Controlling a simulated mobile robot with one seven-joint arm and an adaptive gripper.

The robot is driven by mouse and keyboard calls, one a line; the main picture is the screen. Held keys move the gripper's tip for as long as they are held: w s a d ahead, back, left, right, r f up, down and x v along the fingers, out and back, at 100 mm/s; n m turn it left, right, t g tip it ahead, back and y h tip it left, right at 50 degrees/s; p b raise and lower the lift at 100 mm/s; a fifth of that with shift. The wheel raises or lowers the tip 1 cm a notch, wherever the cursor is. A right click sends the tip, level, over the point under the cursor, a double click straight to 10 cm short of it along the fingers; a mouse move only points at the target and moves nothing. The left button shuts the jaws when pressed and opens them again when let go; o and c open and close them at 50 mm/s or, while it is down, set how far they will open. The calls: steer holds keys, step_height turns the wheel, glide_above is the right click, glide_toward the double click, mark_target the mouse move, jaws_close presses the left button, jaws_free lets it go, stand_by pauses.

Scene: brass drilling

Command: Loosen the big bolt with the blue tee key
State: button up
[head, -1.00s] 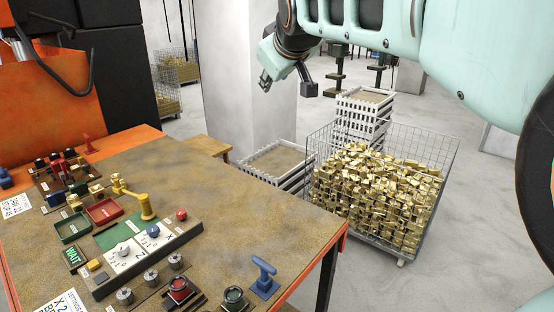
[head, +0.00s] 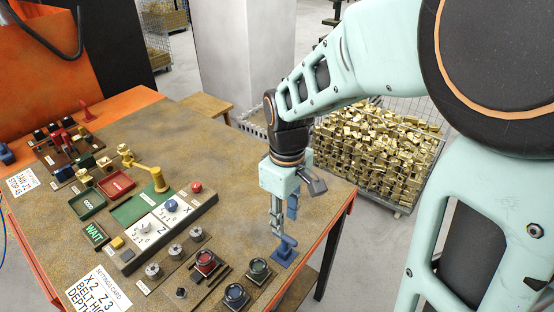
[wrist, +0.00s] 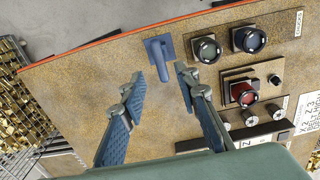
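The blue tee key (head: 287,246) stands upright on its square blue base near the right front edge of the table. It also shows in the wrist view (wrist: 160,56), top centre, just beyond the fingertips. My gripper (head: 280,222) points down over the tee key. In the wrist view my gripper (wrist: 158,76) is open, with nothing between its blue-padded fingers, and the key's crossbar lies in line with the gap. I cannot tell which part is the big bolt. Round black-rimmed fittings with red (head: 205,261), green (head: 258,268) and blue (head: 235,293) centres sit near the key.
A control panel (head: 150,240) with dials, a yellow crank (head: 150,172) and small trays stand left of the gripper. A settings card (head: 97,291) lies at the front. A wire basket (head: 405,208) of brass parts stands beyond the table. The tabletop behind the key is mostly clear.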

mark_target(285, 235)
step_height(285, 235, down, 8)
steer(key=b, duration=0.6)
steer(key=shift+s, duration=0.1)
jaws_close()
steer(key=shift+r, duration=0.15)
steer(key=shift+r+p, duration=2.1)
steer(key=shift+r, duration=0.35)
